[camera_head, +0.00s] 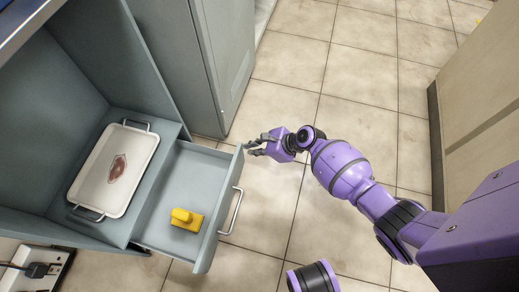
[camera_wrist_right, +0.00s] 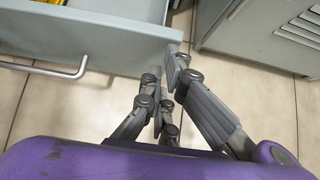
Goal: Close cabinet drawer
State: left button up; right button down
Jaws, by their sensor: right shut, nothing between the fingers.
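The grey cabinet drawer (camera_head: 185,180) is pulled out of the cabinet, with a yellow object (camera_head: 187,218) inside it. Its front panel carries a metal bar handle (camera_head: 232,212). In the right wrist view the drawer front (camera_wrist_right: 100,35) and handle (camera_wrist_right: 60,72) show at the upper left. My right gripper (camera_head: 252,146) is shut and empty, at the far end of the drawer's front panel and away from the handle. Its fingertips (camera_wrist_right: 168,70) are close to the panel's end; I cannot tell if they touch it. My left gripper is not in view.
A white tray (camera_head: 140,150) with metal handles sits in the cabinet behind the drawer. A tall grey cabinet (camera_head: 205,60) stands beyond the gripper. A power strip (camera_head: 45,265) with a black plug is at lower left. The tiled floor (camera_head: 300,90) is clear on the right.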

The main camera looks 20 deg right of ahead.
jog(key=shift+a, duration=0.1)
jog(key=shift+w+a, duration=0.2)
jog(key=w+a, duration=0.2)
jog(key=a, duration=0.1)
jog(key=w+a, duration=0.2)
jog(key=a, duration=0.1)
jog(key=w+a, duration=0.2)
jog(key=a, duration=0.1)
jog(key=shift+w+r, duration=0.15)
jog(key=shift+w, duration=0.05)
jog(key=w+a, duration=0.2)
jog(key=a, duration=0.1)
jog(key=w+a+b, duration=0.1)
jog(key=w+a, duration=0.1)
jog(key=a, duration=0.1)
jog(key=w+a+b, duration=0.1)
jog(key=w+a, duration=0.1)
jog(key=a, duration=0.1)
jog(key=shift+w, duration=0.3)
jog(key=shift+w+a+b, duration=0.3)
jog(key=shift+w+a, duration=0.05)
jog(key=shift+w, duration=0.05)
